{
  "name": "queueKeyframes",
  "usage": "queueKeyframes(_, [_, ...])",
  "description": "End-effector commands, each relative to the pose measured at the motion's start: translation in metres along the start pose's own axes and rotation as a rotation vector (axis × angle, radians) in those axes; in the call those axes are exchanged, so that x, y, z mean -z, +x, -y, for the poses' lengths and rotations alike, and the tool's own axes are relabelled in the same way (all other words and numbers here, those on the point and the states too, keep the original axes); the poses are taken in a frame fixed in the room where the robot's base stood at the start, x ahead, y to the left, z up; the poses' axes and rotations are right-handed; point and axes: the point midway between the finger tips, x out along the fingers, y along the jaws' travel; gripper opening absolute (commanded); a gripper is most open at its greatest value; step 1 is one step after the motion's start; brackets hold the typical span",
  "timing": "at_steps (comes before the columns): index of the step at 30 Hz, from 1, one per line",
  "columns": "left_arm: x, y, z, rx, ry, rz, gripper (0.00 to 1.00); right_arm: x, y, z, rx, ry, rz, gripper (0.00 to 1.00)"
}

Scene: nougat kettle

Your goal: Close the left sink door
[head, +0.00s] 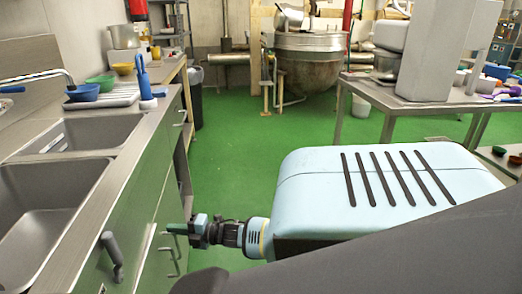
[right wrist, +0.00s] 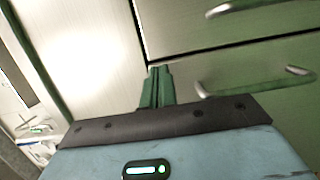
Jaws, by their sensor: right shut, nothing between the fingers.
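The sink cabinet front (head: 128,222) runs along the left in the head view, below the counter edge. A grey upright handle (head: 112,256) stands on it near the bottom. I cannot tell which panel is the left door or how far it stands open. My right gripper (head: 178,229) is shut and empty, close to the cabinet front near the drawer handles. In the right wrist view its green fingers (right wrist: 157,88) are together in front of a pale metal panel (right wrist: 85,50), beside a dark seam. My left gripper is not in view.
Two sink basins (head: 58,213) are set in the counter, with bowls (head: 84,93) farther back. Drawers with bar handles (right wrist: 245,88) lie right of the panel. A steel table (head: 375,95) stands at the right; green floor (head: 235,160) lies clear between.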

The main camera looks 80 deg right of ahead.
Motion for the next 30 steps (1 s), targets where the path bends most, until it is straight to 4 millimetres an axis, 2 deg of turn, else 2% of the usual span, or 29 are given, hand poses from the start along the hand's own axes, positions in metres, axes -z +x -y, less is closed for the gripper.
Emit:
queueKeyframes(17, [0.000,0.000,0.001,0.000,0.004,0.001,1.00,0.000,-0.006,0.001,0.001,0.001,0.002,0.00])
queueKeyframes(30, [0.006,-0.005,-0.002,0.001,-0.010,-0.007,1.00,0.000,-0.063,0.001,0.002,0.001,0.002,0.00])
